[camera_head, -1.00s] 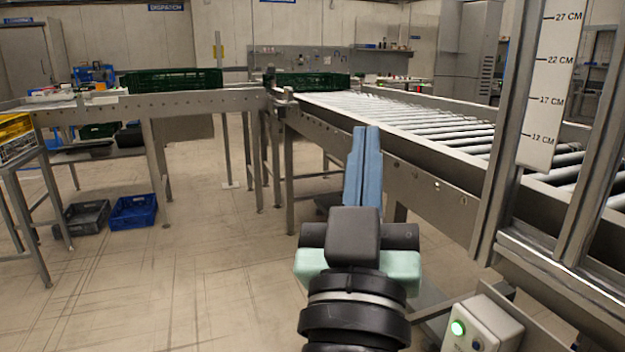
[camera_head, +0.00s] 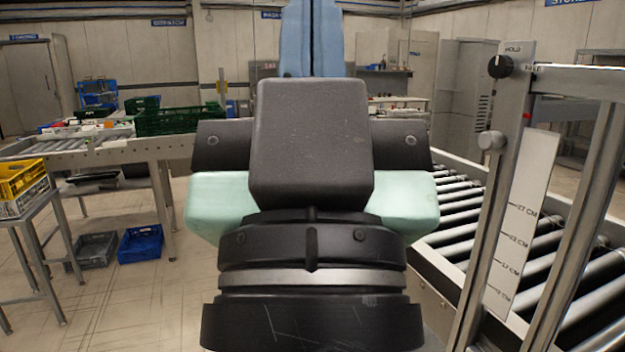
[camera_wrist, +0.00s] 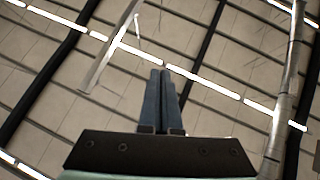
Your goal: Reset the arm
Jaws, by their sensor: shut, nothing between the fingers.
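My gripper (camera_head: 311,38) fills the middle of the head view, close to the camera, with its blue fingers pointing up and together. In the wrist view the gripper (camera_wrist: 161,100) is shut with nothing between its fingers. Behind the fingers there is only the ceiling with its beams and light strips (camera_wrist: 195,76). The gripper hides much of the roller conveyor and the room behind it.
A roller conveyor (camera_head: 460,205) runs at the right, behind a metal frame with a height scale (camera_head: 520,225). A green crate (camera_head: 180,120) stands on the left table. Yellow crates (camera_head: 22,185) are at far left. A blue crate (camera_head: 140,244) and a grey crate (camera_head: 95,250) lie on the floor.

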